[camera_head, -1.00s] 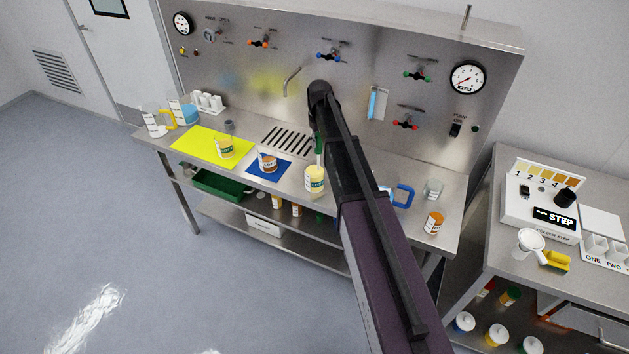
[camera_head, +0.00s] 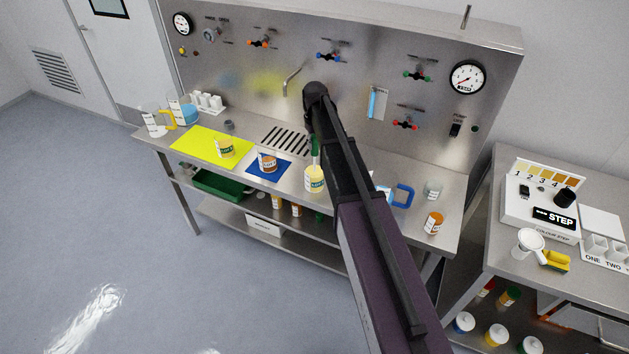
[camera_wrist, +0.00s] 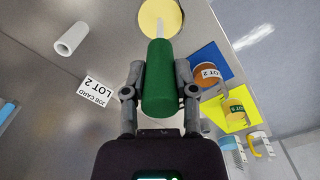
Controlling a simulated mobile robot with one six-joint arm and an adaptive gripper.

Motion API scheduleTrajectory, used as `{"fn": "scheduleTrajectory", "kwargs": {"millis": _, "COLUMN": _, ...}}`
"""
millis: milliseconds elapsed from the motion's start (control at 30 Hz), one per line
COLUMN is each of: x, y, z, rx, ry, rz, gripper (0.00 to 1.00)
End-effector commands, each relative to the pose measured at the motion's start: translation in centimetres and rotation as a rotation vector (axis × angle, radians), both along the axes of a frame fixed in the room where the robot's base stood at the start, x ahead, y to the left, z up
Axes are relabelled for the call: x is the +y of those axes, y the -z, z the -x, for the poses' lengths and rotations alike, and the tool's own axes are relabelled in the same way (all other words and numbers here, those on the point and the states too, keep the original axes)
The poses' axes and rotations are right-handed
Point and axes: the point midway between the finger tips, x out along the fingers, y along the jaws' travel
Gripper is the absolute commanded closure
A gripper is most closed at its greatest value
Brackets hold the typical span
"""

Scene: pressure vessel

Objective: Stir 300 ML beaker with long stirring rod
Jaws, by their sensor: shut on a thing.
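My gripper (camera_wrist: 158,95) is shut on the green handle (camera_wrist: 159,75) of the stirring rod. The handle also shows in the head view (camera_head: 315,150), upright above a beaker of pale yellow liquid (camera_head: 315,181) at the bench's front. In the wrist view the pale shaft (camera_wrist: 160,27) reaches into the outline of the yellow beaker (camera_wrist: 147,14). I cannot tell how deep the tip is. The beaker's label is too small to read. My arm hides part of the bench in the head view.
An orange-brown jar (camera_head: 267,163) stands on a blue mat (camera_head: 284,167), and a yellow jar (camera_head: 225,149) on a yellow mat (camera_head: 190,135). Jugs stand at the far left. A blue-handled jug (camera_head: 402,196), clear beaker (camera_head: 433,188) and orange jar (camera_head: 433,222) stand at the right.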

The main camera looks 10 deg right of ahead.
Motion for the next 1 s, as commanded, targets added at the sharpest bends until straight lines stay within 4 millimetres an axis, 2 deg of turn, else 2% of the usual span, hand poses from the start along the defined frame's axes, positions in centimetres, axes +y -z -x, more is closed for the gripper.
{"fn": "scheduleTrajectory", "kwargs": {"millis": 333, "x": 0.0, "y": -0.6, "z": 0.0, "rx": 0.000, "ry": 0.000, "rz": 0.000, "gripper": 1.00}}
{"fn": "scheduleTrajectory", "kwargs": {"millis": 1000, "x": 0.0, "y": -5.4, "z": 0.0, "rx": 0.000, "ry": 0.000, "rz": 0.000, "gripper": 1.00}}
